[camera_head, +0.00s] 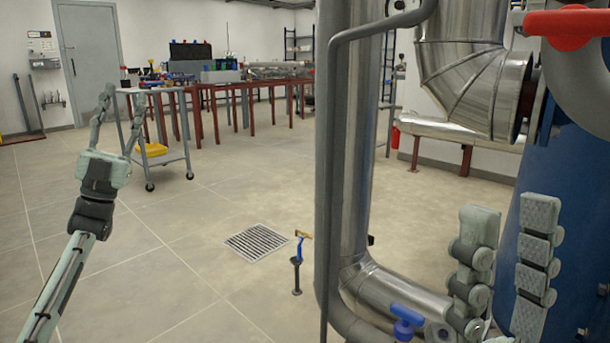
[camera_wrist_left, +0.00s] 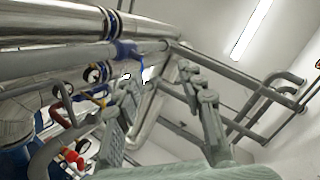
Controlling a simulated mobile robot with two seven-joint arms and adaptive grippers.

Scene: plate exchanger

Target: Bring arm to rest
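My left gripper (camera_head: 122,100) is raised at the left of the head view, its two fingers pointing up and spread apart with nothing between them. It also shows open and empty in the left wrist view (camera_wrist_left: 158,80), facing up toward pipes and the ceiling. My right gripper (camera_head: 509,212) is at the lower right of the head view. Its two segmented fingers stand upright and apart, with nothing seen between them. The rest of the right arm is out of view. The fingers overlap the blue vessel (camera_head: 585,185) in the picture; I cannot tell the gap.
A large vertical metal pipe (camera_head: 357,150) stands between my grippers, with a blue valve handle (camera_head: 408,314) low down. A red handle (camera_head: 568,24) is at upper right. A grey cart (camera_head: 170,157) stands behind my left gripper. Open tiled floor lies between.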

